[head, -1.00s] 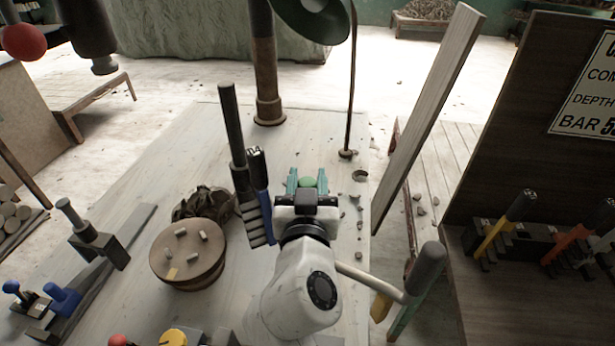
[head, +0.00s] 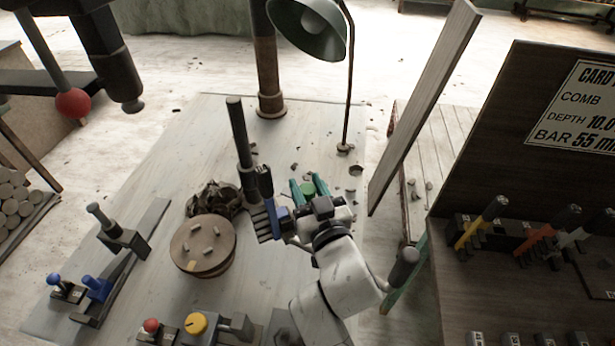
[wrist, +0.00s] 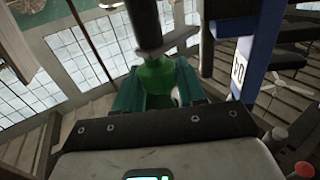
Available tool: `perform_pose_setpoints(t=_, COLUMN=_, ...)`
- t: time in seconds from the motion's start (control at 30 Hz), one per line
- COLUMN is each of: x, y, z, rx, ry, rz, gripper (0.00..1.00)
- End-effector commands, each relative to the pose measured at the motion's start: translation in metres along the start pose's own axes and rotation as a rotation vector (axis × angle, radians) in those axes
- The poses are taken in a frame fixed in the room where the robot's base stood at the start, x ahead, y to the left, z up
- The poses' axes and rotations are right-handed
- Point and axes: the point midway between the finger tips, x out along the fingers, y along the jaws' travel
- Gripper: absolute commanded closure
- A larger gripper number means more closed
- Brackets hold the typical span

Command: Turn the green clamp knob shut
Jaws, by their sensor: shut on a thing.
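The green clamp knob (head: 308,188) sits near the far right part of the pale workbench (head: 190,140). My gripper (head: 307,185) has teal fingers on either side of the knob and is shut on it. In the wrist view, the green knob (wrist: 157,76) shows between the teal fingers (wrist: 160,92), below a dark upright bar. The knob's lower part and the clamp around it are hidden, so I cannot tell how far it is turned.
A dark upright post with a blue-sided comb block (head: 268,222) stands close left of my gripper. A round wooden stand (head: 203,262) and a lamp (head: 310,28) are nearby. A tall plank (head: 425,105) leans at the right. Small clay crumbs lie beyond the knob.

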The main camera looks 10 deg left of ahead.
Motion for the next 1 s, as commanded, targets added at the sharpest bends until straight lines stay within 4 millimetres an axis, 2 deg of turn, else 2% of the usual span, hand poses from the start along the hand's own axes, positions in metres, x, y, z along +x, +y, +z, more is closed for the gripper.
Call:
perform_pose_setpoints(t=0.57, x=0.0002, y=0.0002, z=0.0000, rx=-0.001, ry=0.001, rz=-0.016, gripper=0.91)
perform_pose_setpoints(t=0.6, x=0.0002, y=0.0002, z=0.0000, rx=-0.001, ry=0.001, rz=-0.016, gripper=0.57)
perform_pose_setpoints(t=0.8, x=0.0002, y=0.0002, z=0.0000, rx=-0.001, ry=0.001, rz=-0.015, gripper=0.41)
perform_pose_setpoints(t=1.0, x=-0.0001, y=0.0001, z=0.0001, rx=0.000, ry=0.000, rz=-0.015, gripper=0.41)
